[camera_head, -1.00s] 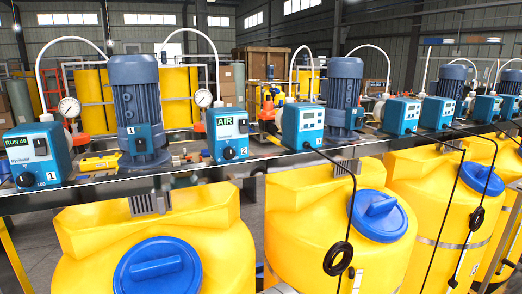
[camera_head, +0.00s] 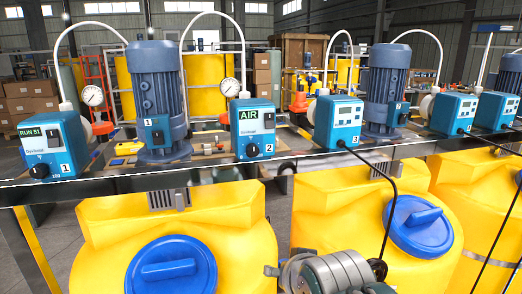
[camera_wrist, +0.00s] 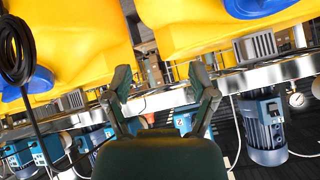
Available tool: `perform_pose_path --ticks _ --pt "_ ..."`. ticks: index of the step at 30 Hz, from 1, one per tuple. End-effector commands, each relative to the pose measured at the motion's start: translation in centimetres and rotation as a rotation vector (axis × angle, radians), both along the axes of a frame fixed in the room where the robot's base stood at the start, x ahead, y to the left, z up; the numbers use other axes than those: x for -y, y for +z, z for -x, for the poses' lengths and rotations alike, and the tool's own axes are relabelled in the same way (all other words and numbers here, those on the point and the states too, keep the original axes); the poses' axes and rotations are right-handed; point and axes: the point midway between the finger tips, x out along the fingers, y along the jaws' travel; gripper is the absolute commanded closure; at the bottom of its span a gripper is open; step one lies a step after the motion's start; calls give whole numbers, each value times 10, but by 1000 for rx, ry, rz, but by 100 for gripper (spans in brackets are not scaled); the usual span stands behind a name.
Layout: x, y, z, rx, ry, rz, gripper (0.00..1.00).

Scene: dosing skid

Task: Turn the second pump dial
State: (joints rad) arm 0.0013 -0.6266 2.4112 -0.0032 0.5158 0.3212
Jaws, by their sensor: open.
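The second pump (camera_head: 255,122) is a blue box marked 2 with a green display reading AIR. Its black dial (camera_head: 253,150) is on the lower front face, with nothing touching it in the head view. In the wrist view, which is upside down, a blue box marked 2 (camera_wrist: 183,122) shows small beyond my gripper; its dial cannot be made out there. My gripper (camera_wrist: 160,78) is open and empty, its two dark fingers spread apart, and it is short of the pump. The head view shows only part of my arm at the bottom, not the fingertips.
Pump 1 (camera_head: 54,144), its display reading RUN 51, and a large blue motor (camera_head: 157,100) stand to the left. Pump 3 (camera_head: 338,122) stands to the right. Yellow tanks (camera_head: 110,215) with blue lids sit below the metal rail. A black hose (camera_head: 391,205) hangs right of pump 2.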

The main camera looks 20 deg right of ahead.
Motion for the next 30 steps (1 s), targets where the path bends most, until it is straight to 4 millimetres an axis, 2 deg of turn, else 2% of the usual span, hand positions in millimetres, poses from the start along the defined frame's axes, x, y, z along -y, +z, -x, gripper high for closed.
perform_pose_path --ticks 8,15,21,25,30 --pt "0 36 -46 199 -108 -146 27" --pt "0 90 -99 478 -209 -394 27" --pt "0 127 -126 655 -238 -580 27" --pt "0 137 -131 699 -241 -631 27" --pt "0 138 -142 704 -241 -636 27"
